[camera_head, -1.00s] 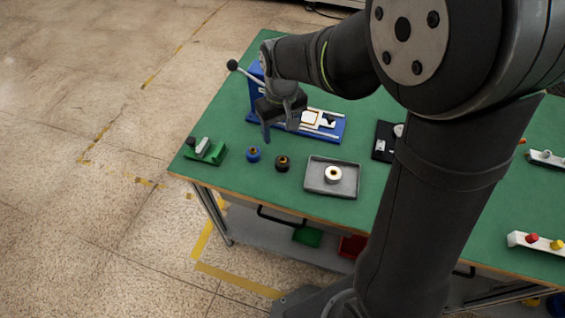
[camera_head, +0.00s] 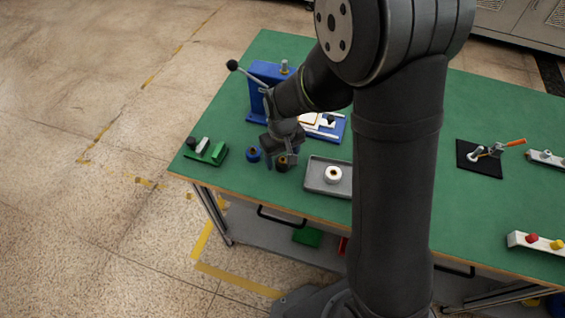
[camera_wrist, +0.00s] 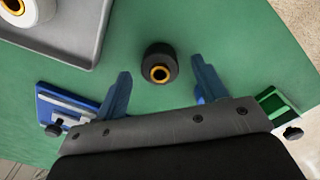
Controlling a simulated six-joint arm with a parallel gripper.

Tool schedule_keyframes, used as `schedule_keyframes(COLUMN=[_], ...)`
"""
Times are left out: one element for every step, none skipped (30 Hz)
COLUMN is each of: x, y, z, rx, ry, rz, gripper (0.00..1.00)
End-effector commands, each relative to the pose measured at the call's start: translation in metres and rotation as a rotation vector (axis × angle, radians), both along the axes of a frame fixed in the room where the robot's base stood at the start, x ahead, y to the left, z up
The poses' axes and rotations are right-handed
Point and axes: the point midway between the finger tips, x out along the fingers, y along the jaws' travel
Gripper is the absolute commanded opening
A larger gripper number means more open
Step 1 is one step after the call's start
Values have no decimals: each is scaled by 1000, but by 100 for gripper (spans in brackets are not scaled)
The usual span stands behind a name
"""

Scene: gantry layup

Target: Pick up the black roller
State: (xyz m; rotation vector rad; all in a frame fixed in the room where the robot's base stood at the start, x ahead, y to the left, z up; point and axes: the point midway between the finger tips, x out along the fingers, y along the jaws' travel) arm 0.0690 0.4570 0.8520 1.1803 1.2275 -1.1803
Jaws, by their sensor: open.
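The black roller (camera_wrist: 160,63) stands upright on the green table, with a brass-coloured ring in its bore. In the head view the black roller (camera_head: 281,166) is partly hidden by my gripper (camera_head: 279,164). In the wrist view my gripper (camera_wrist: 161,78) is open, and the roller appears between its two fingertips, slightly beyond them. No contact with the roller shows. The jaws are empty. The head view does not show the exact height of the fingertips above the table.
A blue roller (camera_head: 253,154) stands just left of the black one. A grey tray (camera_head: 313,186) holding a white roller (camera_head: 333,174) lies to the right. A blue lever press (camera_head: 265,75) stands behind. A green fixture (camera_head: 215,155) sits at the left table edge.

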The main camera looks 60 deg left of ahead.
Motion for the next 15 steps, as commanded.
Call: schedule_keyframes(x=[0, 0, 0, 0, 0, 0, 0, 0, 0, 0, 0, 0, 0, 0, 0], y=[0, 0, 0, 0, 0, 0, 0, 0, 0, 0, 0, 0, 0, 0, 0], z=[0, 0, 0, 0, 0, 0, 0, 0, 0, 1, 1, 1, 1, 1, 1], rx=[0, 0, 0, 0, 0, 0, 0, 0, 0, 0, 0, 0, 0, 0, 0], ry=[0, 0, 0, 0, 0, 0, 0, 0, 0, 0, 0, 0, 0, 0, 0], rz=[0, 0, 0, 0, 0, 0, 0, 0, 0, 0, 0, 0, 0, 0, 0], gripper=[65, 65, 65, 60, 54, 46, 40, 34, 26, 20, 16, 16, 16, 16, 16])
